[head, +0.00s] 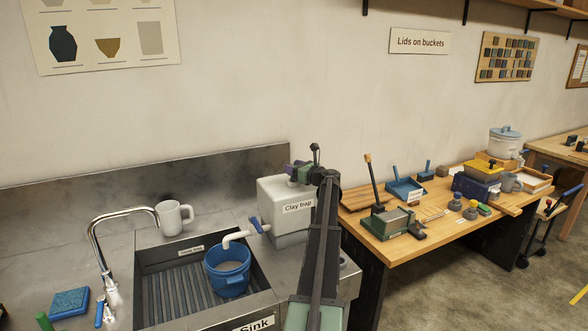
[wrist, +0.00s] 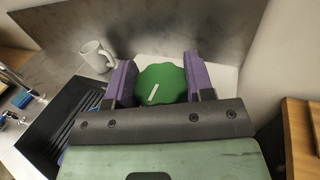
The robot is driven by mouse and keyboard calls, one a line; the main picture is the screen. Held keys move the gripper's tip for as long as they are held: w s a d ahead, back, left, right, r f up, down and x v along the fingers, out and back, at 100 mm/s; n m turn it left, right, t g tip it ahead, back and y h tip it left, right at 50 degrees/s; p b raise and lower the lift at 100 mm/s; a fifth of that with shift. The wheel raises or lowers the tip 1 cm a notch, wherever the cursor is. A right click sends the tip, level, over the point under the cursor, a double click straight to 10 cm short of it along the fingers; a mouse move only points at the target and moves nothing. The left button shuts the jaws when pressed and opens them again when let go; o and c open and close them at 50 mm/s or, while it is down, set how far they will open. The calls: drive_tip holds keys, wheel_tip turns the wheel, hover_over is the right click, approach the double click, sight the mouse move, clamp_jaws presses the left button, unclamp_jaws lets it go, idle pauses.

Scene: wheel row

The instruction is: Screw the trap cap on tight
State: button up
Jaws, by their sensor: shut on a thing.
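The trap cap (wrist: 163,80) is green with a scalloped edge and a short white mark, seen from above in the wrist view. My gripper (wrist: 160,74) has its two purple fingers shut on the cap, one on each side. In the head view my gripper (head: 301,172) is at the top of the white clay trap (head: 283,220), a labelled box beside the sink. The cap is hidden there behind my gripper and arm. Whether the cap sits fully down on its seat cannot be told.
A blue bucket (head: 228,280) stands in the sink (head: 160,292), under a white spout (head: 236,238) with a blue lever. A white mug (head: 172,218) and a tap (head: 100,232) are to the left. A wooden bench (head: 400,242) with tools is on the right.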

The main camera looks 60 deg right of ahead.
drive_tip(key=shift+f+b, duration=1.05)
drive_tip(key=shift+f, duration=0.05)
drive_tip(key=o, duration=1.4)
drive_tip(key=shift+o, duration=0.2)
drive_tip(key=v, duration=1)
drive_tip(key=shift+s, duration=0.35)
drive_tip(key=shift+a, duration=0.15)
